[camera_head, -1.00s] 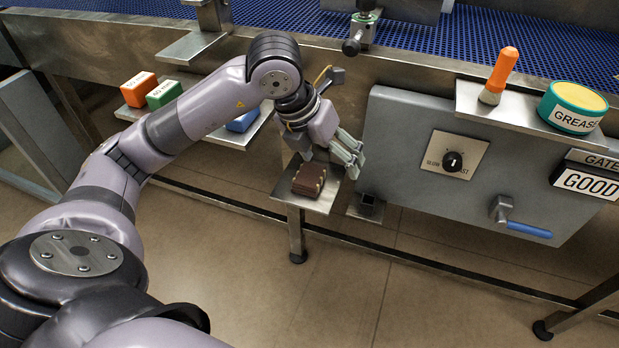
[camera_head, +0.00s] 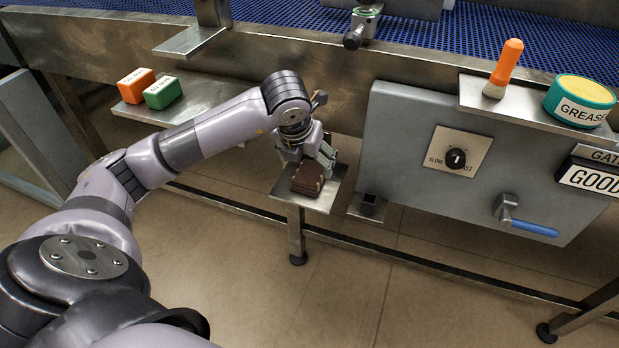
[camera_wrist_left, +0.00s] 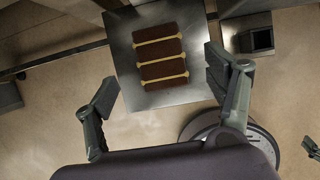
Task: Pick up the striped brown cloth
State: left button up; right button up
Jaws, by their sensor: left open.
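The striped brown cloth (camera_head: 308,178) is a folded dark brown block with tan bands. It lies on a small metal shelf (camera_head: 322,200) below the conveyor frame. In the left wrist view the cloth (camera_wrist_left: 160,52) lies flat on the metal plate (camera_wrist_left: 122,62), ahead of the fingers. My left gripper (camera_head: 322,162) is just above and behind the cloth in the head view. In the left wrist view my left gripper (camera_wrist_left: 165,95) is open and empty, with its fingers spread to either side below the cloth.
A grey panel with a knob (camera_head: 456,158) and a blue-handled valve (camera_head: 530,227) stands right of the shelf. A small square socket (camera_head: 368,204) is beside it. Orange (camera_head: 136,86) and green (camera_head: 163,93) blocks sit on a left shelf. A grease tin (camera_head: 580,101) is at right.

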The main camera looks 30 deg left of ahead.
aim_at(308, 175)
pick_arm(q)
jog(key=f, duration=0.4)
jog(key=shift+w+a+f+b, duration=0.1)
jog(key=shift+w+f+b, duration=0.1)
jog(key=shift+f+b, duration=0.15)
jog(key=shift+w+f, duration=0.25)
jog(key=shift+f, duration=0.1)
pick_arm(e)
jog(key=v, duration=0.3)
jog(key=shift+w+r, duration=0.15)
jog(key=shift+w, duration=0.1)
pick_arm(q)
jog(key=shift+c, duration=0.6)
jog(key=shift+r, duration=0.1)
jog(key=c, duration=1.2)
jog(key=shift+c, duration=0.2)
jog(key=shift+r, duration=0.1)
